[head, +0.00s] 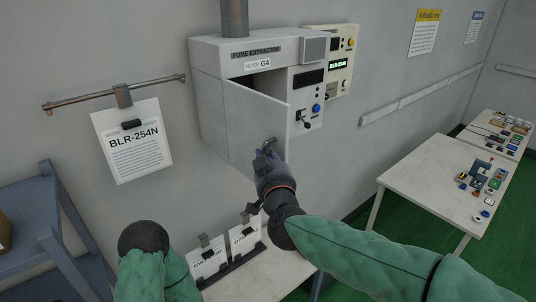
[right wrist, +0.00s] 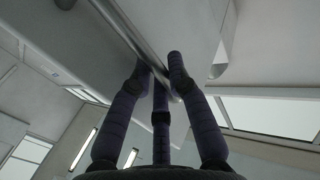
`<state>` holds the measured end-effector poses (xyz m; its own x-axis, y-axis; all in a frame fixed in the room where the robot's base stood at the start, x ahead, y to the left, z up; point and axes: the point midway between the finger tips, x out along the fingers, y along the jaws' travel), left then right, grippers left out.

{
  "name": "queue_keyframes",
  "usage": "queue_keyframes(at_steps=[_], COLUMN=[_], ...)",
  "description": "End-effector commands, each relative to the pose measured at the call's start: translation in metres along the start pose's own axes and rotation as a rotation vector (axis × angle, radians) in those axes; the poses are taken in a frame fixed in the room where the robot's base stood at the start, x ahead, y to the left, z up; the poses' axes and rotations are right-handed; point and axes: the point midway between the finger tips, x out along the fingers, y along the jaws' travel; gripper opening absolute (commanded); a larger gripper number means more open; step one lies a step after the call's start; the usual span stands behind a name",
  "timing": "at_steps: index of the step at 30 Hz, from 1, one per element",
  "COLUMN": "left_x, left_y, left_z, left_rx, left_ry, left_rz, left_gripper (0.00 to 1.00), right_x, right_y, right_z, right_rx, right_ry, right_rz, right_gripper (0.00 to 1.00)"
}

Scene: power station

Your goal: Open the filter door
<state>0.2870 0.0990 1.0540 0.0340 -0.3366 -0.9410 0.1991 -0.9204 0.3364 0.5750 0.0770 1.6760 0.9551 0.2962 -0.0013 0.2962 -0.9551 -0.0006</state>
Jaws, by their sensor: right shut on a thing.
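The fume extractor (head: 213,60) is a grey wall-mounted box with a "FILTER G4" label. Its filter door (head: 240,122) is a flat grey panel that stands ajar, with a dark gap along its top edge. My right gripper (head: 266,150) is at the handle on the door's lower right. In the right wrist view my right gripper (right wrist: 162,85) has its dark fingers closed around the handle bar (right wrist: 150,55). My left arm shows at the bottom of the head view, but its gripper is not visible.
A control panel with a switch and a blue knob (head: 316,108) is right of the door. A hanging sheet "BLR-254N" (head: 135,150) is at left. Clipped cards (head: 208,262) stand on a table below. A white table (head: 420,185) with small parts is at right.

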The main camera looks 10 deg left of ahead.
Motion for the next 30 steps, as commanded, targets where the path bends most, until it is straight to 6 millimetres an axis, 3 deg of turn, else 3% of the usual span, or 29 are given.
queue_keyframes(at_steps=[6, 7, 9, 22, 30], left_x=[0.000, 0.000, 0.000, 0.000, 0.000], left_y=[0.000, 0.000, 0.000, 0.000, 0.000], left_z=[0.000, 0.000, 0.000, 0.000, 0.000], left_rx=[0.000, 0.000, 0.000, 0.000, 0.000], left_ry=[0.000, 0.000, 0.000, 0.000, 0.000], left_rz=[0.000, 0.000, 0.000, 0.000, 0.000], left_gripper=[0.00, 0.00, 0.00, 0.00, 0.00], right_x=[0.000, 0.000, 0.000, -0.006, -0.047], right_y=[0.001, 0.001, 0.001, 0.001, 0.001], right_z=[-0.001, -0.001, -0.001, -0.003, -0.003], right_rx=[0.000, 0.000, 0.000, 0.002, 0.003], right_ry=[0.002, 0.003, 0.002, 0.006, 0.005], right_rz=[0.003, 0.003, 0.003, 0.002, 0.001], right_gripper=[0.00, 0.24, 0.44, 0.44, 0.44])
